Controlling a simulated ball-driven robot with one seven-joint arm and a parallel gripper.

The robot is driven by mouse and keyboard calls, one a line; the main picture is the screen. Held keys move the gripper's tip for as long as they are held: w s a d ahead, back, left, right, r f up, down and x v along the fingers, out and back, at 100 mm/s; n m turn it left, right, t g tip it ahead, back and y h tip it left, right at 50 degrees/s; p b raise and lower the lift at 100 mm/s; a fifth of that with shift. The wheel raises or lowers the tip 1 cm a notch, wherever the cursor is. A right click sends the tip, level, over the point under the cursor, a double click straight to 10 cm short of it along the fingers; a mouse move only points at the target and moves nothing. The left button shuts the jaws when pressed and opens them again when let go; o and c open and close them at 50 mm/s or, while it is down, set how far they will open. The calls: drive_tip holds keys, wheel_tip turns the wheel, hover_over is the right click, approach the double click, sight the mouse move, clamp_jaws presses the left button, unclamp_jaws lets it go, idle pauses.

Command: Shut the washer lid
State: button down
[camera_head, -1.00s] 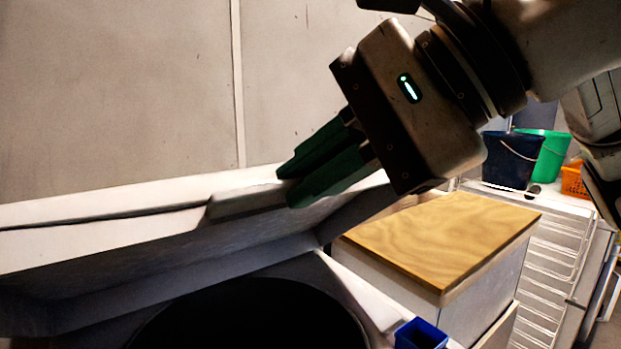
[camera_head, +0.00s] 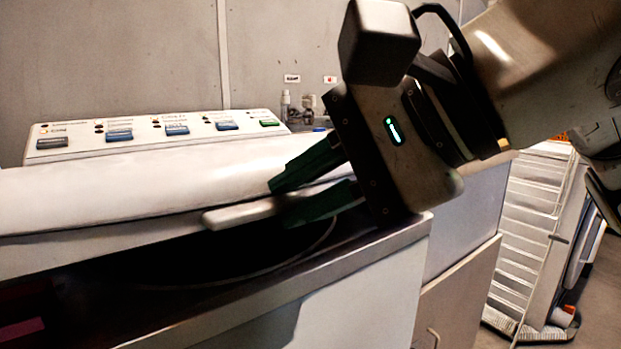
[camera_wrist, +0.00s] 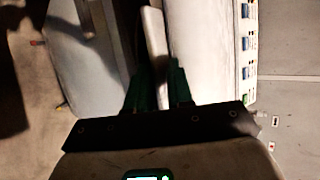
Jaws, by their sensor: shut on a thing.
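The white washer lid (camera_head: 130,188) is tilted low over the dark tub opening (camera_head: 190,262), with a gap still showing along its front. A pale handle (camera_head: 238,215) runs along the lid's front edge. My gripper (camera_head: 290,195) has its green fingers closed on this handle, one above and one below it. In the wrist view, the handle (camera_wrist: 153,32) runs up between the fingers of my gripper (camera_wrist: 158,78), with the lid (camera_wrist: 198,50) beside it. The washer body (camera_head: 365,300) stands below.
A control panel (camera_head: 150,132) with several buttons stands behind the lid, against the grey wall. Small bottles (camera_head: 297,108) stand near its right end. A white slatted unit (camera_head: 530,215) is at the right, with bare floor (camera_head: 600,290) beyond it.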

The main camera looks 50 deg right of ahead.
drive_tip(key=shift+s+f+b, duration=0.1)
drive_tip(key=shift+f+b, duration=1.05)
drive_tip(key=shift+f, duration=0.85)
drive_tip(key=c, duration=1.2)
unclamp_jaws()
drive_tip(key=shift+r, duration=0.1)
drive_tip(key=shift+r, duration=0.1)
